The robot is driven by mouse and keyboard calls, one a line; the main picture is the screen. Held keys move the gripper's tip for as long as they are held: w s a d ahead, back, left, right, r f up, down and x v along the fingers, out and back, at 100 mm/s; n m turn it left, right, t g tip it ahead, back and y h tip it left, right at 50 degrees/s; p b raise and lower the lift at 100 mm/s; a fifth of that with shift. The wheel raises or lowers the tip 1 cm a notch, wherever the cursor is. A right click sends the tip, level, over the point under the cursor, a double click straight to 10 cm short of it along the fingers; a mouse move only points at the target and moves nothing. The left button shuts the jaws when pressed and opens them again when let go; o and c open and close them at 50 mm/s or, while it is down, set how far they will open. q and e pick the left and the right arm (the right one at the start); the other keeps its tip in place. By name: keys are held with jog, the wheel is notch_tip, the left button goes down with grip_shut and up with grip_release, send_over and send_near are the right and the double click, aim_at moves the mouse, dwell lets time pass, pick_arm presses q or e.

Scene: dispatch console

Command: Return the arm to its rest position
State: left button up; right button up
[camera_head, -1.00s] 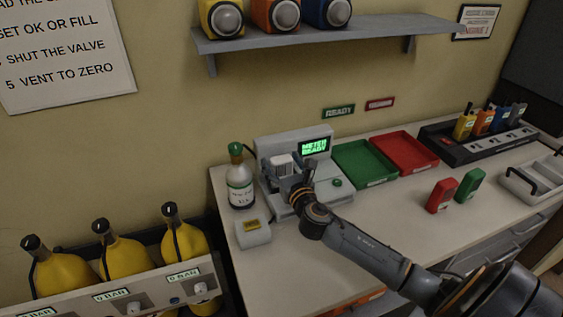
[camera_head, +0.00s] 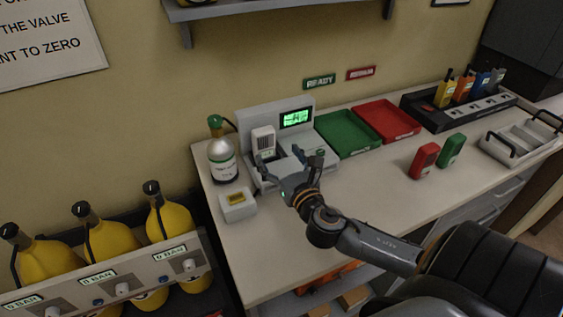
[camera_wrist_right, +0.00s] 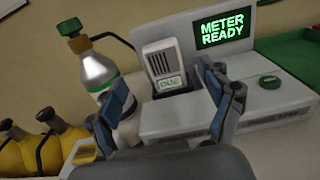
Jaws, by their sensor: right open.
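My right gripper (camera_head: 290,165) is open and empty, in front of the grey test station (camera_head: 312,110) on the bench. Its two fingers also show spread apart in the right wrist view (camera_wrist_right: 168,105). A small white meter (camera_head: 263,142) stands upright in the station, just beyond the fingers and apart from them; it also shows in the right wrist view (camera_wrist_right: 162,66). The station's green screen (camera_wrist_right: 223,29) reads METER READY. My right arm reaches in from the lower right over the bench. My left gripper is not in view.
A green-capped bottle (camera_head: 222,155) and a small white box (camera_head: 237,205) stand left of the gripper. Green (camera_head: 348,150) and red (camera_head: 415,132) trays lie to the right. Red (camera_head: 423,160) and green (camera_head: 451,150) handhelds stand upright. The front bench top (camera_head: 270,255) is clear.

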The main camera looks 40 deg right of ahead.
jog(key=shift+v, duration=0.8)
jog(key=shift+w, duration=0.1)
